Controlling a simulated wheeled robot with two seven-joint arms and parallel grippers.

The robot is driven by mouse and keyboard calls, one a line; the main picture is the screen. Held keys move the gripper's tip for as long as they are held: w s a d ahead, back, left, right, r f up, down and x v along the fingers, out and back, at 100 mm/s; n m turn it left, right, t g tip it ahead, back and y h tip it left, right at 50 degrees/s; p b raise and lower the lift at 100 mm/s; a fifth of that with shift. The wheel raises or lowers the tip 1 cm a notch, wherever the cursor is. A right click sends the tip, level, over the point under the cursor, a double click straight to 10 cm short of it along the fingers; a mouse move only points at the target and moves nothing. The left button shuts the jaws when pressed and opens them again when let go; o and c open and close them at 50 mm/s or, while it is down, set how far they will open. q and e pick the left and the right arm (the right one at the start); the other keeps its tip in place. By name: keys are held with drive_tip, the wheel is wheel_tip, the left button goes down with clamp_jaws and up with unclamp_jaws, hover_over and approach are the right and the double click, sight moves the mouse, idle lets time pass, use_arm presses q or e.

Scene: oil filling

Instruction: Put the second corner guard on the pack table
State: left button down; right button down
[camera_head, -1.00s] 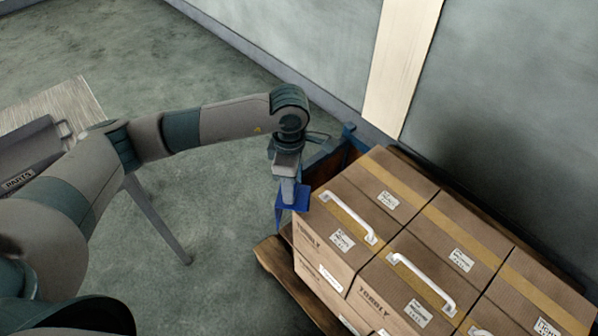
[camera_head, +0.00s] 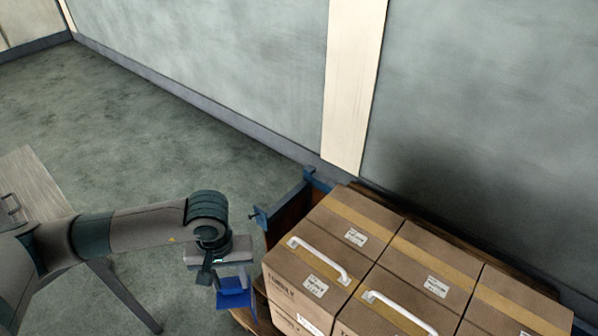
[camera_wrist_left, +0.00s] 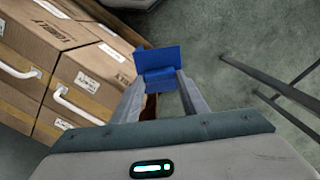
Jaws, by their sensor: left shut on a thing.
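My left gripper (camera_head: 232,275) is shut on a blue corner guard (camera_head: 236,294) and holds it beside the near left corner of the stacked cartons. In the left wrist view, the blue corner guard (camera_wrist_left: 157,61) is between the two fingers (camera_wrist_left: 160,82), with its flat plate beyond the tips. A table with a pale wooden top (camera_head: 33,186) stands at the left edge of the head view, partly hidden by my left arm; I cannot tell if it is the pack table. My right gripper is out of view.
Brown cartons (camera_head: 353,214) with white handles (camera_head: 320,258) are stacked on a wooden pallet (camera_head: 247,318) at the right. Open floor (camera_head: 130,150) lies between the table and the cartons.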

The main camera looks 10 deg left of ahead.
use_arm(q)
drive_tip(key=shift+s+a+f+m, duration=0.1)
drive_tip(key=shift+s+a+m, duration=0.1)
drive_tip(key=shift+s+m, duration=0.4)
drive_tip(key=shift+s+a+f+m, duration=0.15)
drive_tip(key=shift+s+m, duration=0.15)
drive_tip(key=shift+m, duration=0.5)
